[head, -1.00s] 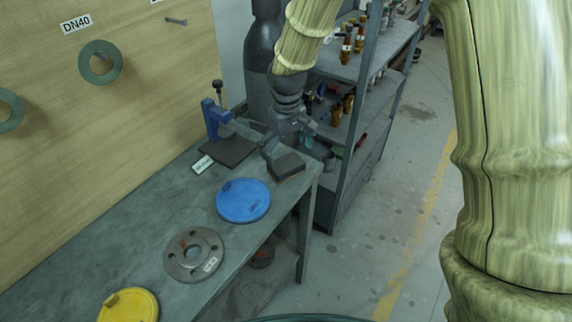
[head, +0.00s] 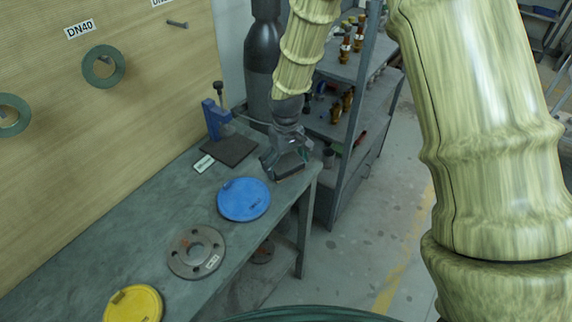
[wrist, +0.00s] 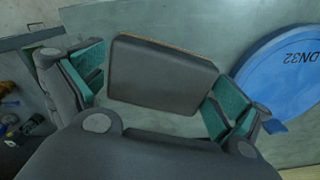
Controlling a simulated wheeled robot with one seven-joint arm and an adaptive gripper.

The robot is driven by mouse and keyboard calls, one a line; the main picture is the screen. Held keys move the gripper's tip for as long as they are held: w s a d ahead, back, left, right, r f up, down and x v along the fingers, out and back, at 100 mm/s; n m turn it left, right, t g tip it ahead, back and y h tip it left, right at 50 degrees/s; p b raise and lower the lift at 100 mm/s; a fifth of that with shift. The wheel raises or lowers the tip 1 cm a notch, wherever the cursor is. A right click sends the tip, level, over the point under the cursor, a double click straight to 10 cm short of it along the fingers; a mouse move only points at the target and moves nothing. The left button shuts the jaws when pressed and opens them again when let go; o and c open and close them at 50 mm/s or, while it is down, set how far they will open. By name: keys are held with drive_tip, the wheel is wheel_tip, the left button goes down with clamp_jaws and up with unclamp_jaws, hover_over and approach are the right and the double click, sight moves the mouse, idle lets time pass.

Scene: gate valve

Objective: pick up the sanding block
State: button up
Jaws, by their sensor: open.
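The sanding block (wrist: 160,72) is a dark grey block with a thin brownish edge, lying on the grey bench. In the wrist view it sits between the two teal-padded fingers of my gripper (wrist: 155,90). The fingers are open, one on either side of it, with the left finger close to its left end and the right finger near its lower right corner. I cannot tell whether either pad touches it. In the head view my gripper (head: 288,160) is down over the block (head: 288,168) near the bench's far right corner, partly covering it.
A blue DN32 disc (head: 244,199) lies close by; it also shows in the wrist view (wrist: 285,75). A blue clamp stand (head: 217,120), a grey flange (head: 196,252) and a yellow disc (head: 133,304) are on the bench (head: 110,262). A shelf rack (head: 345,130) stands behind.

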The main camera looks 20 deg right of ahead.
sight(286, 162)
drive_tip(key=c, duration=1)
drive_tip(key=shift+o, duration=0.2)
drive_tip(key=shift+r, duration=0.1)
drive_tip(key=shift+r+b, duration=0.45)
drive_tip(key=shift+r, duration=0.3)
drive_tip(key=shift+r+b, duration=0.35)
drive_tip(key=shift+r, duration=0.55)
drive_tip(key=s+a+b, duration=0.2)
drive_tip(key=s, duration=0.5)
drive_tip(key=s+a+r+b, duration=0.1)
drive_tip(key=s, duration=0.7)
drive_tip(key=shift+s+a+r+b, duration=0.3)
drive_tip(key=shift+a+b, duration=0.05)
